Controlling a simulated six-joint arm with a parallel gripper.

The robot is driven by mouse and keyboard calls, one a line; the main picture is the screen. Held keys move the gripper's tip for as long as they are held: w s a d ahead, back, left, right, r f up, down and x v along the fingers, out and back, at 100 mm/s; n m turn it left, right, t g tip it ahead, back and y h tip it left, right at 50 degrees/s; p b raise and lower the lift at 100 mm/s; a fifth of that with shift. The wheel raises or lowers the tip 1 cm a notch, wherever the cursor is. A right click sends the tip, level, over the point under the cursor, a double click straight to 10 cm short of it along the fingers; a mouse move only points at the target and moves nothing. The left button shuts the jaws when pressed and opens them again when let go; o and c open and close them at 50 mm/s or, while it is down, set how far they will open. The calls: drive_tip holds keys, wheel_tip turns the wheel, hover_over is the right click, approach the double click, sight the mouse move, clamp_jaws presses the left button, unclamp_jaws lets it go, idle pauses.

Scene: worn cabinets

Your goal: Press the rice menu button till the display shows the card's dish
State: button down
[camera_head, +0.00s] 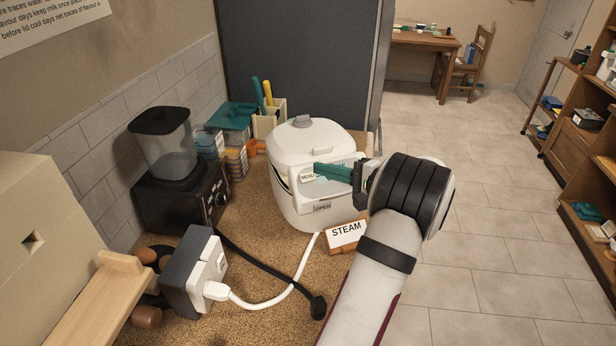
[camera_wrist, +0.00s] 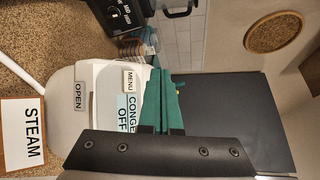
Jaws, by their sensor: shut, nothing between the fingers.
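The white rice cooker (camera_head: 312,137) stands on the counter with its lid down; it also shows in the wrist view (camera_wrist: 95,78). Its MENU button (camera_head: 308,177) is on the front, also seen in the wrist view (camera_wrist: 130,80). The display (camera_wrist: 127,112) reads "CONGE", its end hidden by my finger, with "OFF" on a second line. The card (camera_head: 346,235) reads STEAM, also in the wrist view (camera_wrist: 30,130). My gripper (camera_head: 318,170) is shut and empty, its green fingertips (camera_wrist: 159,74) close beside the MENU button. I cannot tell whether they touch the cooker.
An OPEN button (camera_head: 322,208) sits low on the cooker's front. A blender (camera_head: 170,160) stands to the left. A socket block (camera_head: 195,270) with a white plug and cables lies in front. A utensil holder (camera_head: 269,118) stands behind. Floor lies open at right.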

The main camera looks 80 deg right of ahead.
sight(304, 173)
drive_tip(key=d+f, duration=0.1)
drive_tip(key=w+d+f, duration=0.1)
drive_tip(key=f, duration=0.1)
drive_tip(key=w+d+f, duration=0.1)
drive_tip(key=d+f, duration=0.1)
drive_tip(key=shift+w, duration=0.15)
idle(1.9)
drive_tip(key=shift+w+d+f, duration=0.15)
drive_tip(key=shift+d+f, duration=0.05)
drive_tip(key=shift+f, duration=0.05)
drive_tip(key=shift+w+d+f, duration=0.1)
drive_tip(key=shift+d+f, duration=0.1)
drive_tip(key=shift+f, duration=0.1)
idle(0.7)
drive_tip(key=shift+r, duration=0.1)
drive_tip(key=shift+s+a+r, duration=0.25)
drive_tip(key=shift+a+r, duration=0.25)
drive_tip(key=shift+r, duration=0.1)
drive_tip(key=shift+s+a+r, duration=0.45)
drive_tip(key=shift+a+r, duration=0.3)
drive_tip(key=shift+r, duration=0.15)
drive_tip(key=shift+s+a+r, duration=0.4)
drive_tip(key=shift+a+r, duration=0.3)
drive_tip(key=shift+r, duration=0.15)
